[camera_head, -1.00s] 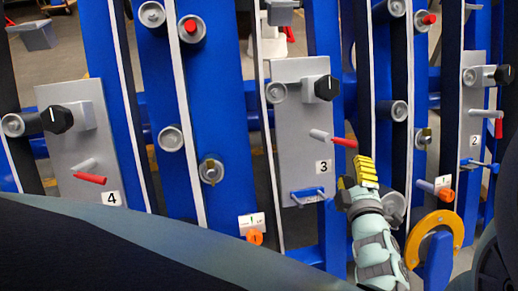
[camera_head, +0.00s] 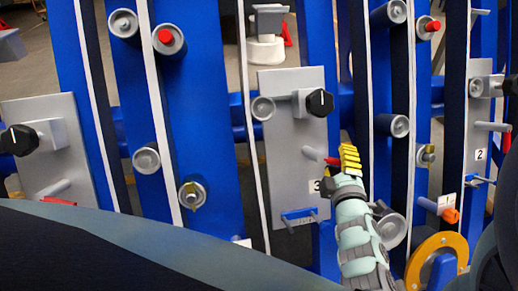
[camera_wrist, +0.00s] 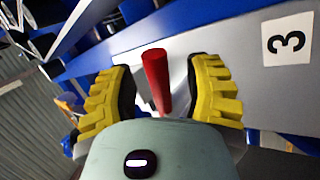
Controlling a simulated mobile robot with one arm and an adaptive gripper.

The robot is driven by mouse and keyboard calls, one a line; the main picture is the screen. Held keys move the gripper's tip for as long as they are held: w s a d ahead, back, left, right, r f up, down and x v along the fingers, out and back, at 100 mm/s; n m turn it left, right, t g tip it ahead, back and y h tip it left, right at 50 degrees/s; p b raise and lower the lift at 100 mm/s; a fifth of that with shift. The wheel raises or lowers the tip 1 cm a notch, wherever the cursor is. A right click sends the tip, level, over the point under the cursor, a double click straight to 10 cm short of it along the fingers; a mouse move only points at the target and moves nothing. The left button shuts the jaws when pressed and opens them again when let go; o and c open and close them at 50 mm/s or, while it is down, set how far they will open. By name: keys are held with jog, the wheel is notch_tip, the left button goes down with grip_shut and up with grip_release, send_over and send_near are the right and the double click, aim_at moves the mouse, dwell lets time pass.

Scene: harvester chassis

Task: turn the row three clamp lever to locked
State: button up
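The row three panel (camera_head: 290,165) is a grey plate with a "3" label, partly hidden by my gripper in the head view. Its clamp lever (camera_head: 332,161) has a grey shaft and a red handle, pointing right and slightly down. My gripper (camera_head: 349,158) is at the handle's right end, hiding its tip. In the wrist view the red handle (camera_wrist: 156,82) stands between the yellow fingers of my gripper (camera_wrist: 160,95), which are open with gaps on both sides. The "3" label (camera_wrist: 287,41) is at the upper right there.
Above the lever on the panel is a black knob (camera_head: 320,102); below is a blue bar handle (camera_head: 300,215). A grey cylinder (camera_head: 391,230) and an orange ring (camera_head: 437,262) are close to my arm's right. Blue uprights flank the panel.

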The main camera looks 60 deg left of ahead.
grip_shut()
dwell(0.3)
